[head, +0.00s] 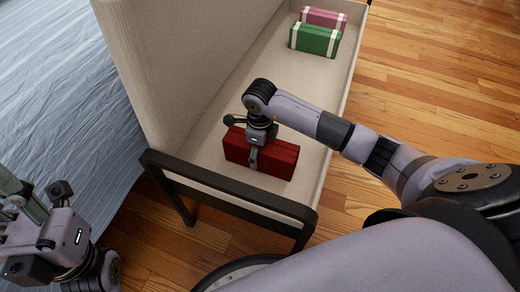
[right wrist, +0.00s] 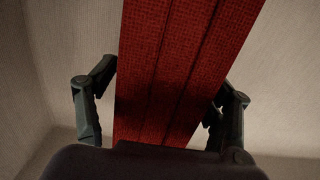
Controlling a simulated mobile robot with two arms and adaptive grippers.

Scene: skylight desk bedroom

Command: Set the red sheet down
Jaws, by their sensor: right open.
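The red sheet (head: 278,158) is a folded block lying on the seat of the beige bench (head: 222,112), near its dark front rail. My right gripper (head: 254,158) is over it, pointing down. In the right wrist view the red sheet (right wrist: 180,70) runs between the two fingers of the right gripper (right wrist: 160,118). The fingers are spread, with a visible gap on the left side; contact on the right is unclear. My left gripper (head: 28,205) is at the lower left edge, partly cut off, away from the sheet.
A green bundle (head: 314,40) with white bands and a pink bundle (head: 324,18) lie farther along the bench. The seat between them and the red sheet is clear. A tall backrest (head: 160,70) stands on the left, beside a blue-grey bed (head: 60,100). Wood floor is on the right.

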